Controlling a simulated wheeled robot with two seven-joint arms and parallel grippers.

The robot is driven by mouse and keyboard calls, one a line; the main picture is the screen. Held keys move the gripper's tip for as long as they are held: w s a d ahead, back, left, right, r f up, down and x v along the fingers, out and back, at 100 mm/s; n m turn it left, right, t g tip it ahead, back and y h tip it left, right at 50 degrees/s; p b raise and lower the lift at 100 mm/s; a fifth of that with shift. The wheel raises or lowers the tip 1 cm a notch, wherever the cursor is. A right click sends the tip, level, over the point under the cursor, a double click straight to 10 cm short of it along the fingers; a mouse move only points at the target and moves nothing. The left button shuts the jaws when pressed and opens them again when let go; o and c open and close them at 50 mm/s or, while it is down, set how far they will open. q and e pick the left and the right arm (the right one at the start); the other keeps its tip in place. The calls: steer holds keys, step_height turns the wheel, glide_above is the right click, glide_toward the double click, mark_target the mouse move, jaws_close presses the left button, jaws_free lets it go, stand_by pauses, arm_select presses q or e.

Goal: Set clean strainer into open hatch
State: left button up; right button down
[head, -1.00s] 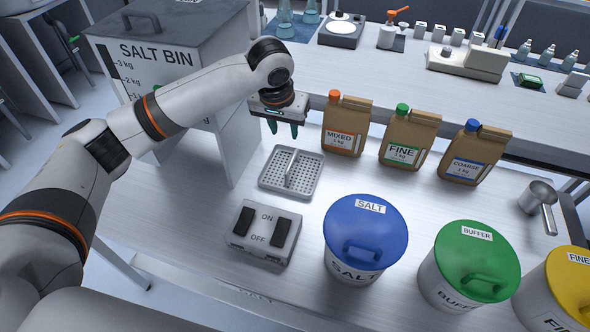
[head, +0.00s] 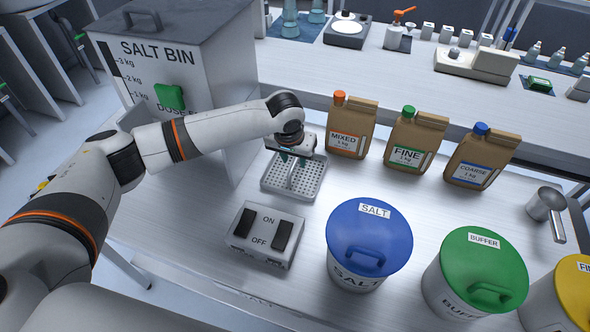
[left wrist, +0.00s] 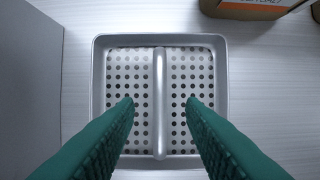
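The strainer (head: 310,186) is a square grey metal tray with a perforated floor and a raised bar handle. It lies flat on the table beside the salt bin. In the left wrist view the strainer (left wrist: 222,120) is centred, its handle running between my two green fingers. My left gripper (head: 294,160) is over the strainer, pointing down; its fingers (left wrist: 160,103) are apart on either side of the handle, with gaps showing. The salt bin (head: 205,60) is a tall grey box with a dark lid and a green part on its front. No open hatch is discernible. My right gripper is out of view.
A switch box (head: 265,235) and a blue-lidded salt tub (head: 368,245) stand in front of the strainer. Mixed (head: 350,125), fine (head: 415,138) and coarse (head: 482,157) jugs line the back edge. A metal scoop (head: 548,208) lies at right.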

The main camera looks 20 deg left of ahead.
arm_select(q)
steer(key=shift+x, duration=0.95)
steer(key=shift+w, duration=0.1)
steer(key=shift+c, duration=0.4)
steer(key=shift+r, duration=0.1)
jaws_close()
